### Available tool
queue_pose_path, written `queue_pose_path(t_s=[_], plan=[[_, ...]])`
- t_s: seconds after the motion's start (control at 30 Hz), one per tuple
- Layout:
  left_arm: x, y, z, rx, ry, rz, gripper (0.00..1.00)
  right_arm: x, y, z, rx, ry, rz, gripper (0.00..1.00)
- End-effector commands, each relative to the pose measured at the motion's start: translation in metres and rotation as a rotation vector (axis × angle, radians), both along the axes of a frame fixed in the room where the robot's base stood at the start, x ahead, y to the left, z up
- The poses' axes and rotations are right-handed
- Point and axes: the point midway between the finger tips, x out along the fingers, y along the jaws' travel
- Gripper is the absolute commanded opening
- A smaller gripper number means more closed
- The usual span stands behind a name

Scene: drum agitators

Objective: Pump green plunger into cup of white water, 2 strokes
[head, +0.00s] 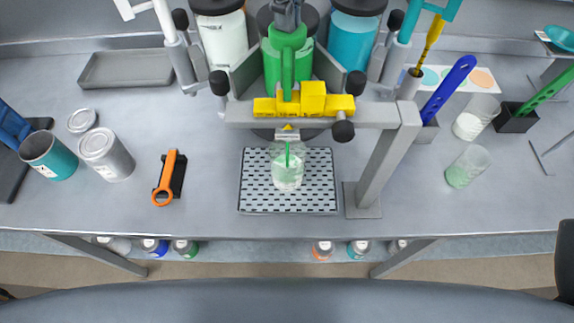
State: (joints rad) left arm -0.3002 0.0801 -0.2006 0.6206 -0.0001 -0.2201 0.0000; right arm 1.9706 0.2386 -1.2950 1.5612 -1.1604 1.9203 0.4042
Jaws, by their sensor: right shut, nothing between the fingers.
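The green plunger (287,62) stands upright on the green drum at the back middle, behind a yellow block. My right gripper (288,27) is shut and points down, its fingertips at the top of the plunger; whether they touch it is hard to tell. A thin green stream (287,153) runs from the nozzle under the yellow block into the clear cup (287,177). The cup stands upright on the perforated drip tray (255,200) and its liquid looks pale green-white. My left gripper is not in view.
A grey post (383,165) stands right of the tray and carries a crossbar (385,115). White (224,40) and blue (354,42) drums flank the green one. Cups (468,165) stand right.

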Motion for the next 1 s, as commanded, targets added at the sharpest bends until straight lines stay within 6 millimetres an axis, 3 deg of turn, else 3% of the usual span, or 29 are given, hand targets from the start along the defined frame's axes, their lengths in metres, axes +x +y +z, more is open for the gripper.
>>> queue_pose_path(t_s=[0.37, 1.0], plan=[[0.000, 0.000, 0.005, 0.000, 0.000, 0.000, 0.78, 0.000, 0.000, 0.005, -0.002, 0.002, 0.001, 0.00], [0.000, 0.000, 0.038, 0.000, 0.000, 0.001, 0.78, 0.000, 0.000, 0.048, -0.001, 0.000, 0.001, 0.00]])
